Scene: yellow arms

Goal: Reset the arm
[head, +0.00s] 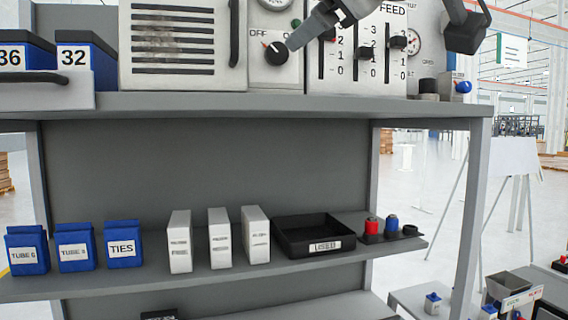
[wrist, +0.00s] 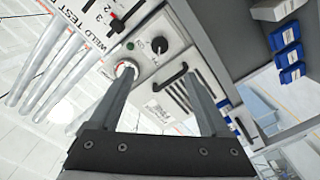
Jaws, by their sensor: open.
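My gripper (head: 312,30) shows at the top of the head view, in front of the panel with the OFF knob (head: 275,52). A grey finger reaches down and left, its tip close to the knob in the picture. I cannot tell if it touches. In the wrist view my gripper (wrist: 158,62) has its two fingers spread wide apart, with nothing between them. The dark knob (wrist: 160,45) and a round gauge (wrist: 125,70) show beyond the fingers. Much of my arm is outside the head view.
The panel with FEED sliders (head: 366,50) stands on the upper shelf (head: 250,104). Blue bins numbered 36 and 32 (head: 86,65) are at left. The lower shelf (head: 150,280) holds blue bins, white boxes, a black USED tray (head: 290,222) and red and blue items.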

